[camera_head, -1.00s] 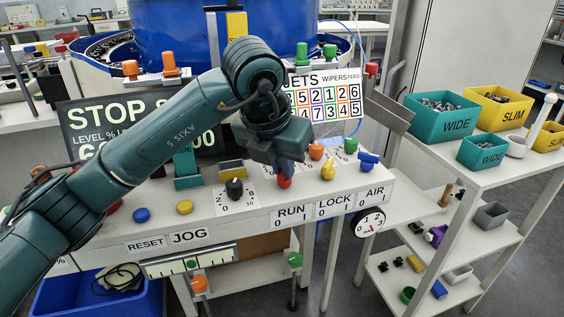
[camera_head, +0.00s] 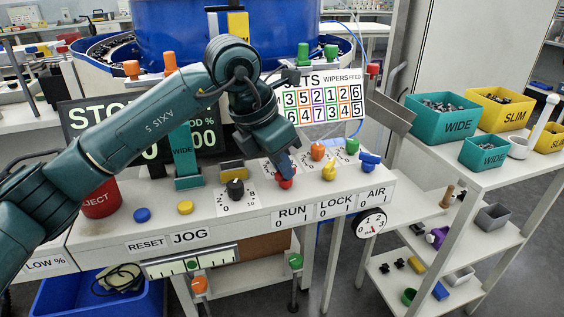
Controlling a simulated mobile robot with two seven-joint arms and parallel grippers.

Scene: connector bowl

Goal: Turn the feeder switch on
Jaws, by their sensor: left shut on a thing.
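The control panel (camera_head: 250,215) is white and carries several knobs. A red knob (camera_head: 286,184) stands above the RUN label (camera_head: 292,215), which has 0 and 1 marks. My left gripper (camera_head: 284,171) reaches down from the left and is shut on the red knob, hiding its upper part. I cannot read the knob's setting, and I see no label that says feeder. A yellow knob (camera_head: 328,170) stands above LOCK and a blue valve handle (camera_head: 370,161) above AIR. My right gripper is not in view.
A black dial knob (camera_head: 235,188) stands left of the gripper. Orange (camera_head: 318,150) and green (camera_head: 352,146) knobs stand close behind. A teal upright block (camera_head: 184,160) is farther left. A blue bowl (camera_head: 180,30) stands behind. A shelf with teal and yellow bins (camera_head: 445,117) is at right.

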